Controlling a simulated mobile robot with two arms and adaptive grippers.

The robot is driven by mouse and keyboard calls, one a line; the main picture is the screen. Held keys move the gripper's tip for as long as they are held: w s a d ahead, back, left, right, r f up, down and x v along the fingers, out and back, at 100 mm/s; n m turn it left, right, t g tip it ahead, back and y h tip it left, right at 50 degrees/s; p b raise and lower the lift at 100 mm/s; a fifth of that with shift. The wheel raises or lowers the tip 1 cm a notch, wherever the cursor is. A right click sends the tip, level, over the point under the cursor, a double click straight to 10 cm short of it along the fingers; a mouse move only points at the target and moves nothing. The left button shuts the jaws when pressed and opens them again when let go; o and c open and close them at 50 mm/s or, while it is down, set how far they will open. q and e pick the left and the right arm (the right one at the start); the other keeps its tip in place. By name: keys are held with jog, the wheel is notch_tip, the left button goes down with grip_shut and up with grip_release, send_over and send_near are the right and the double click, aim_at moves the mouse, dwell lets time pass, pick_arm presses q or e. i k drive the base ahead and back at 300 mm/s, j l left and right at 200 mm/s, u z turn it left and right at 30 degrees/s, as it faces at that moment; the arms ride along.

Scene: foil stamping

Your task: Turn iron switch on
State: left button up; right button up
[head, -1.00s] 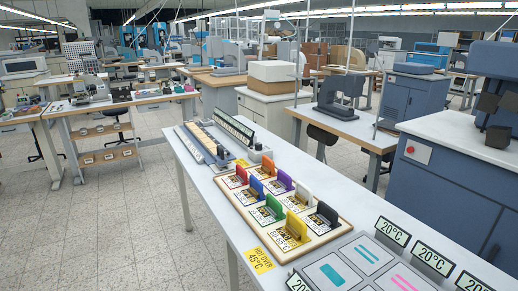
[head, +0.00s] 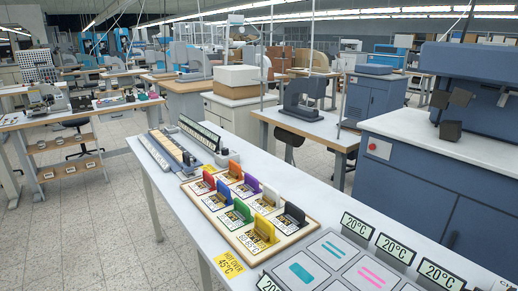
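Neither of my grippers is in view. No iron can be made out for certain. On the long white table (head: 325,200), a board (head: 208,215) holds several coloured-handled blocks in red, orange, blue, purple, green, white, yellow and black. Behind it lies a long device (head: 165,152) with pale keys or segments; no switch on it can be made out.
A grey panel (head: 335,262) with coloured bars and "20°C" displays (head: 395,248) fills the table's near end. A yellow "HOT OVER 45°C" label (head: 229,265) is at its edge. Open tiled floor (head: 110,230) lies left of the table.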

aim_at(224, 151)
jog(key=i+j+z, duration=0.15)
jog(key=z, duration=0.25)
jog(key=i+j+z, duration=0.1)
jog(key=j+z, duration=0.9)
jog(key=z, duration=0.2)
jog(key=i+j, duration=0.05)
